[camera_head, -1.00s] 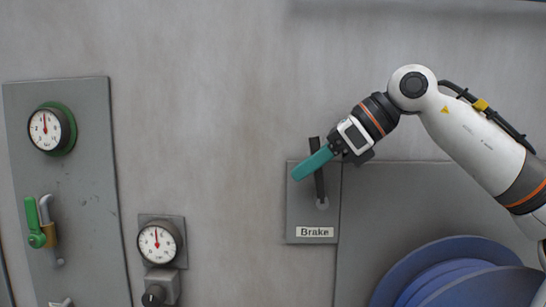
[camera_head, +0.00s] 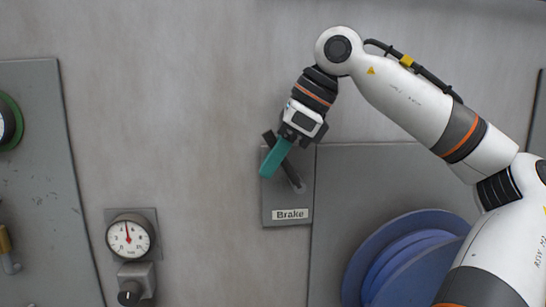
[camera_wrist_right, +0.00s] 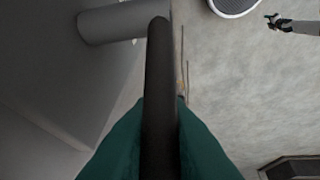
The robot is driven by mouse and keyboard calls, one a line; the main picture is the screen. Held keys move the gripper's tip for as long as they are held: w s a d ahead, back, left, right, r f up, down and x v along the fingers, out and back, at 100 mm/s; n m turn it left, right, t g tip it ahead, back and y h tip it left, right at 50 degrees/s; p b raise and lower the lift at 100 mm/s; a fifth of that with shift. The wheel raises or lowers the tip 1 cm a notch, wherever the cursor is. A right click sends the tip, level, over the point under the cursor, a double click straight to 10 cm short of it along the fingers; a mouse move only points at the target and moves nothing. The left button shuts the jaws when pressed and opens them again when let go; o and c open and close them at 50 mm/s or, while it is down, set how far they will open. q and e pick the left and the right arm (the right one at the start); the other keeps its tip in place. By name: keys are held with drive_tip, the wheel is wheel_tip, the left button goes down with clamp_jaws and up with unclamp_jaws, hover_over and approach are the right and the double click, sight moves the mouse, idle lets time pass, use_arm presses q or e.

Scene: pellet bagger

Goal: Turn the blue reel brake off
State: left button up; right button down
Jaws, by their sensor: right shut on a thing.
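The brake lever (camera_head: 291,172) is a dark bar on a grey plate (camera_head: 290,197) labelled "Brake". The lever leans up and to the left from its pivot. My right gripper (camera_head: 274,160), with teal fingers, is shut on the lever near its upper end. In the right wrist view the dark lever (camera_wrist_right: 158,95) runs between the teal fingers. The blue reel (camera_head: 405,255) stands at the lower right, partly hidden by my right arm. My left gripper is not in view.
A gauge (camera_head: 130,238) with a black knob (camera_head: 129,292) below it is mounted left of the brake plate. A grey panel (camera_head: 40,190) with another gauge stands at the far left. The wall between them is bare.

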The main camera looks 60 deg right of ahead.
drive_tip(key=shift+f, duration=0.3)
drive_tip(key=c, duration=1.6)
unclamp_jaws()
drive_tip(key=shift+o, duration=1)
drive_tip(key=shift+w+r, duration=0.1)
drive_tip(key=shift+w, duration=0.05)
drive_tip(key=v, duration=1.2)
drive_tip(key=shift+b, duration=0.3)
drive_tip(key=shift+w, duration=0.1)
